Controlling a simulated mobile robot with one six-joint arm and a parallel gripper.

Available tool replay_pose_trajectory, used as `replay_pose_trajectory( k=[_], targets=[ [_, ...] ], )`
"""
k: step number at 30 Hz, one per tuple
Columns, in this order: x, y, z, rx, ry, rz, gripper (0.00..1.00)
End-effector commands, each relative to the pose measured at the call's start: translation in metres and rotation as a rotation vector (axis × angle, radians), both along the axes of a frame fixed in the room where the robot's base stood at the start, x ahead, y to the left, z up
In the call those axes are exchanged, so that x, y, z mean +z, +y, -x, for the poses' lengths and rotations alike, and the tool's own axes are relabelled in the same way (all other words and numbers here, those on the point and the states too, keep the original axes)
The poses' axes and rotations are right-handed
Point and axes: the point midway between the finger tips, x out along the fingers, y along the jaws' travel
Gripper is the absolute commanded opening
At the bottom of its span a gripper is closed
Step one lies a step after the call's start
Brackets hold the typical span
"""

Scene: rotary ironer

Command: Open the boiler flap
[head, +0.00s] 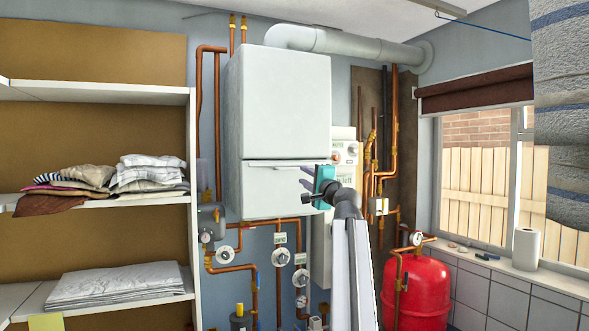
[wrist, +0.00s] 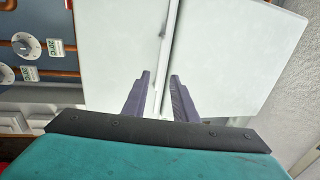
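The white boiler (head: 285,95) hangs on the wall in the middle of the head view. Its flap (head: 268,188) is the lower front panel, below a horizontal seam, and looks closed. My gripper (head: 304,183), with a teal body, is in front of the flap's right part. In the wrist view the flap (wrist: 118,45) is left of a pale strip along the seam, and the upper boiler front (wrist: 235,50) is to the right. My gripper (wrist: 160,75) has its two dark fingers apart, one on either side of the strip's line. I cannot tell whether they touch it.
Copper pipes and dial valves (head: 281,257) run below the boiler. A shelf unit (head: 193,150) with folded cloths stands left. A red tank (head: 418,292) stands right, below the window. A striped towel (head: 565,120) hangs at the upper right.

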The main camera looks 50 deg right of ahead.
Motion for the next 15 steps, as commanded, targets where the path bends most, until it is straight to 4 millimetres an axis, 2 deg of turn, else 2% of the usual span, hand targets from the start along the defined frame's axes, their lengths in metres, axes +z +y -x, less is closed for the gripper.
replay_pose_trajectory(
  k=[1, 15],
  targets=[
    [0.004, -0.004, -0.008, 0.001, 0.001, -0.001, 0.26],
    [0.016, -0.025, -0.062, 0.001, -0.001, -0.002, 0.26]
  ],
)
